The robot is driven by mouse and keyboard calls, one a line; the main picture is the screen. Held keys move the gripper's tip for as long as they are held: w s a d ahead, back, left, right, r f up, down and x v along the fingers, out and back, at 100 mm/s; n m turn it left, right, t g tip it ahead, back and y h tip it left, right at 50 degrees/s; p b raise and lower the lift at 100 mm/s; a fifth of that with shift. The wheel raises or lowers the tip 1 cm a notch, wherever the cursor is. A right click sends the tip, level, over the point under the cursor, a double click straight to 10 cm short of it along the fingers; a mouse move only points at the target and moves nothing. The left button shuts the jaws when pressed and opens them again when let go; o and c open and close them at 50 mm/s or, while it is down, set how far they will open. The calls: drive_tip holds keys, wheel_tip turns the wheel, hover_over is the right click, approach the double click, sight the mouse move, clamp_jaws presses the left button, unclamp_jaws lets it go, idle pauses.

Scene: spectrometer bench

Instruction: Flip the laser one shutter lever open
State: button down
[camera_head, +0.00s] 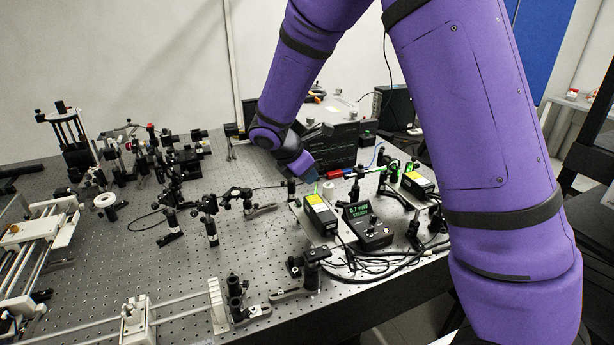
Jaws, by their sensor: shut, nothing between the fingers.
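Two black laser boxes with yellow labels stand on the optical bench. One laser box (320,213) is near the middle, and the other laser box (417,183) is to its right. I cannot read which is laser one.
A meter with a green display (369,226) stands between the laser boxes, with black cables in front. A white cylinder (328,188) and optics posts (210,222) crowd the bench. A large black box (333,146) stands behind my gripper. Bare bench (180,268) shows at front left.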

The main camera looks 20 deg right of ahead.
drive_tip(key=shift+d+r+y, duration=0.15)
drive_tip(key=shift+d+y, duration=0.8)
drive_tip(key=shift+y, duration=0.15)
drive_tip(key=shift+w+d+f+m+y, duration=0.1)
drive_tip(key=shift+d+f+y, duration=0.1)
drive_tip(key=shift+d+y, duration=0.8)
drive_tip(key=shift+s+d+f+m+y, duration=0.15)
drive_tip(key=shift+d+y, duration=0.3)
drive_tip(key=shift+y, duration=1)
drive_tip(key=shift+w+d+f+m+y, duration=0.1)
drive_tip(key=shift+w+d+f+y, duration=0.1)
drive_tip(key=shift+d+y, duration=0.8)
drive_tip(key=shift+a, duration=0.45)
drive_tip(key=shift+a+f, duration=0.3)
drive_tip(key=shift+a, duration=0.35)
